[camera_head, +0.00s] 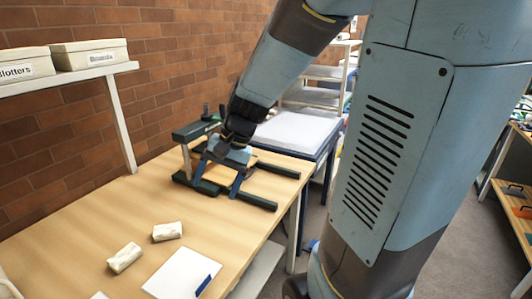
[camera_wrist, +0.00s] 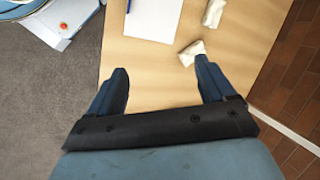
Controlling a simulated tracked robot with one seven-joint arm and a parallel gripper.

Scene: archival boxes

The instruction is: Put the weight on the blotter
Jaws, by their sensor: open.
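Two small off-white blocks, which look like the weights, lie on the wooden table: one nearer the front left (camera_head: 125,257), the other (camera_head: 167,231) just behind and right of it. In the wrist view they show as a near block (camera_wrist: 192,53) and a farther one (camera_wrist: 213,13). A flat white sheet (camera_head: 177,270) with a blue strip at one edge lies beside them, probably the blotter; it also shows in the wrist view (camera_wrist: 154,18). My gripper (camera_head: 217,187) is open and empty over the table, with bare wood between its fingers (camera_wrist: 161,68).
A dark green frame (camera_head: 196,130) with long feet stands on the table around my gripper. Labelled boxes (camera_head: 90,55) sit on a wall shelf at left. A blue-framed table with a white top (camera_head: 300,130) stands behind. Another white edge (camera_head: 100,296) shows at the bottom.

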